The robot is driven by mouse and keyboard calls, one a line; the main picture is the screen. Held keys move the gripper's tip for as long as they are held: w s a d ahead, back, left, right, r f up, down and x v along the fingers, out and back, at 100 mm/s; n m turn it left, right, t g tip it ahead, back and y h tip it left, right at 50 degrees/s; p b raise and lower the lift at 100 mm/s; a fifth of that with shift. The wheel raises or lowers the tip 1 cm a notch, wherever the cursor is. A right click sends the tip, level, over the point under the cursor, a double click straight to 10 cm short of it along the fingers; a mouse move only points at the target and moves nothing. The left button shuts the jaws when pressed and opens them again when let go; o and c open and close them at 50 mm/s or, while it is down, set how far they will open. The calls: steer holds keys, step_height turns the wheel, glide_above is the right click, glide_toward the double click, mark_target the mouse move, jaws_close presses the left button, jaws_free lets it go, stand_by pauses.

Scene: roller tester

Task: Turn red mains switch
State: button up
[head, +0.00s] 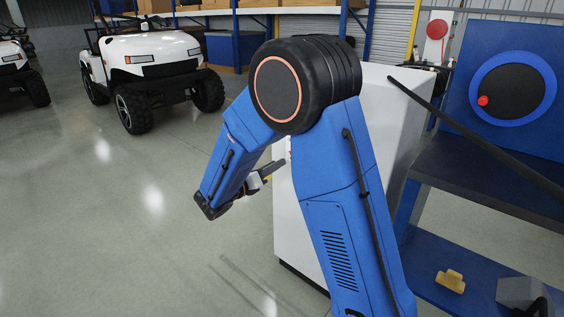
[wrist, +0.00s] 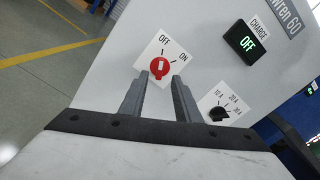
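The red mains switch (wrist: 159,68) is a round knob with a white mark on a white plate labelled OFF and ON. The plate is on the white cabinet (wrist: 118,62). The mark seems to point toward OFF, but it is small. In the wrist view my gripper (wrist: 161,77) is open, with its fingertips either side of the knob's lower part. I cannot tell whether they touch it. In the head view my gripper (head: 281,163) points at the cabinet (head: 290,215), and my arm hides most of the switch.
A green CHARGE display (wrist: 246,41) reads OFF. A black current knob (wrist: 219,114) sits right of the switch. In the head view, a blue bench (head: 480,180) with a dark shelf stands right of the cabinet. White vehicles (head: 148,65) stand behind left. The left floor is clear.

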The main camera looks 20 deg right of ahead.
steer(key=v, duration=1)
steer(key=s+d+r+m+g+y, duration=0.1)
steer(key=s+d+m+g+y, duration=0.25)
steer(key=s+d+m, duration=0.55)
steer(key=s+d+m+g+y, duration=0.35)
steer(key=s+d+m, duration=0.3)
steer(key=s, duration=0.45)
steer(key=s+a+m+t+y, duration=0.1)
steer(key=s+a+m+y, duration=0.1)
steer(key=s+m+y, duration=0.2)
steer(key=s+a+m+t+y, duration=0.2)
steer(key=s+a+m+y, duration=0.1)
steer(key=s+m, duration=0.7)
steer(key=shift+s+a+r+y, duration=0.2)
steer(key=shift+s+r+y, duration=0.1)
steer(key=shift+y, duration=0.6)
